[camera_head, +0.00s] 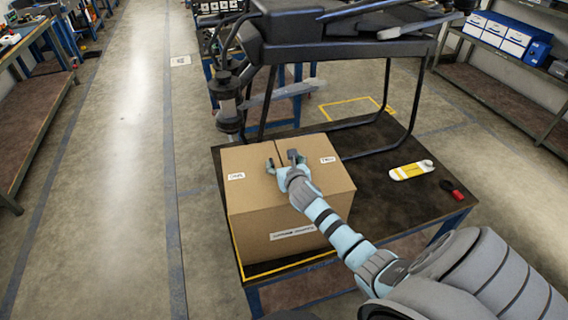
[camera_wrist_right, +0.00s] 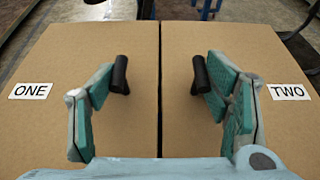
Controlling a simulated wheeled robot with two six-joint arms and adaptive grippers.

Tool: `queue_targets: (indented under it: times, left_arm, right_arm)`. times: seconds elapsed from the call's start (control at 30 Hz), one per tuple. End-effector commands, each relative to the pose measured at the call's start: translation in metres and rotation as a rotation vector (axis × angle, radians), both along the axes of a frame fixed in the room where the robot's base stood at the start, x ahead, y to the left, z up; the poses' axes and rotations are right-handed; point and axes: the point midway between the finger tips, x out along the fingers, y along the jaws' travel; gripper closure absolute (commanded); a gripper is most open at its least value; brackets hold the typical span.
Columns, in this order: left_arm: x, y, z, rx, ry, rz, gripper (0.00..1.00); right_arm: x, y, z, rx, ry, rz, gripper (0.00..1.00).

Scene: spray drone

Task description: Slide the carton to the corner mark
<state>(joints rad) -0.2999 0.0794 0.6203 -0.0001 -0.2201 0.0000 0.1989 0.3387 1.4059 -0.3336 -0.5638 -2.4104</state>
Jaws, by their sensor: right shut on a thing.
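The brown cardboard carton (camera_head: 262,205) stands upright at the front left of the dark table, labelled ONE and TWO on its top; the top also fills the right wrist view (camera_wrist_right: 130,110). A yellow corner mark (camera_head: 290,265) runs along the table's front and left edges, close beside the carton's base; the carton hides part of it. My right gripper (camera_head: 282,162) is at the carton's top, its fingers on either side of the centre seam. It is shut on the carton, though its fingers stand apart; the exact contact is unclear. My left gripper is not in view.
The dark drone frame (camera_head: 335,50) stands behind the carton, its leg and a grey cylinder close to the carton's back edge. Floor at left is clear.

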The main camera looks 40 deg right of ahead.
Motion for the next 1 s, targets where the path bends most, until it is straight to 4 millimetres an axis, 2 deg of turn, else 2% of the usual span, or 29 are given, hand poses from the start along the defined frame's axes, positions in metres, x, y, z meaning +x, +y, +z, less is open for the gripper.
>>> queue_targets:
  times: [0.47,0.7,0.73,0.87,1.0]
  left_arm:
    - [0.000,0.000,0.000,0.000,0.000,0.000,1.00]
    - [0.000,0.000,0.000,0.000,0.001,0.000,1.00]
    - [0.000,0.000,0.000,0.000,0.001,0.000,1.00]
    - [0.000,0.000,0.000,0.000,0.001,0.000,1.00]
    - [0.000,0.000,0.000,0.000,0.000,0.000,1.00]
  right_arm:
    - [-0.014,0.014,-0.002,0.003,0.003,-0.005,0.91]
    - [-0.012,0.018,-0.001,0.002,0.002,0.002,0.91]
    - [-0.011,0.018,-0.001,0.002,0.002,0.003,0.28]
    - [-0.010,0.019,-0.001,0.003,0.001,0.005,0.07]
    - [-0.010,0.019,0.000,0.001,0.001,0.005,0.06]
